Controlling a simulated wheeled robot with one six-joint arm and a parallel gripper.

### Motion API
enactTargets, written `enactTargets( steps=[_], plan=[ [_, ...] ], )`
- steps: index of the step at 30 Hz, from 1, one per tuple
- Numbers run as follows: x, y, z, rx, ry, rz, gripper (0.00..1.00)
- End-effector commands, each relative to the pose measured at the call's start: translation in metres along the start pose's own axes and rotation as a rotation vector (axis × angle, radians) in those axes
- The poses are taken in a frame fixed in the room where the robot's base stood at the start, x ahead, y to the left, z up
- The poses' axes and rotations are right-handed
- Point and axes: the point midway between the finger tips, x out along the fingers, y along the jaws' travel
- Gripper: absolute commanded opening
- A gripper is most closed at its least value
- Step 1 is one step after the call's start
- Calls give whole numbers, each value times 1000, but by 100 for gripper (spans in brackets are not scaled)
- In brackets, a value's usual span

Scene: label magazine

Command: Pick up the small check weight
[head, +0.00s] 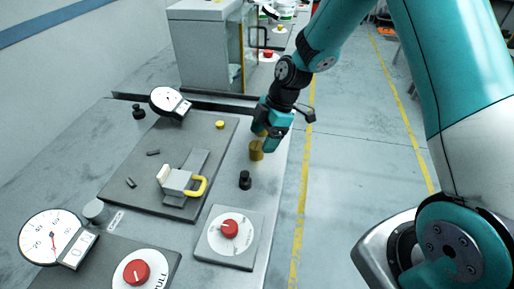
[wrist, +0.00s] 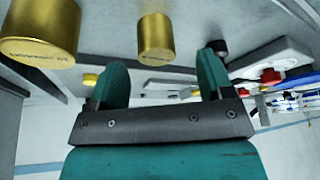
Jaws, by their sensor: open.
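Two brass cylinders show in the wrist view: a smaller check weight (wrist: 155,36) at top centre and a larger one (wrist: 40,28) with engraved lettering at top left. My gripper (wrist: 162,60) is open; its two teal fingers stand apart, with the smaller weight between and beyond their tips. I see no clear contact. In the head view my gripper (head: 271,142) is low over the right side of the bench. A brass cylinder (head: 256,151) stands right beside it; I cannot tell which of the two it is. The gripper partly hides that area.
A black knob (head: 245,180) stands just in front of the brass cylinder. A grey plate (head: 133,187) with a yellow-handled clamp (head: 196,187) lies to the left. A red button (head: 230,228) sits nearer. A grey cabinet (head: 205,50) stands behind. The floor to the right is clear.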

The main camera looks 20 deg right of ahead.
Motion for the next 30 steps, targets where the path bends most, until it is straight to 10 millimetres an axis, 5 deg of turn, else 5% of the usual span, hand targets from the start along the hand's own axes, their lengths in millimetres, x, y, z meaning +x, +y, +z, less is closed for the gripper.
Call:
enactTargets(
  steps=[9,17,26,30],
  plan=[
    [40,4,-3,0,1,-1,74],
    [42,4,-3,0,0,0,71],
    [42,4,-3,0,0,0,2],
    [41,4,-3,-1,1,1,2]
  ],
)
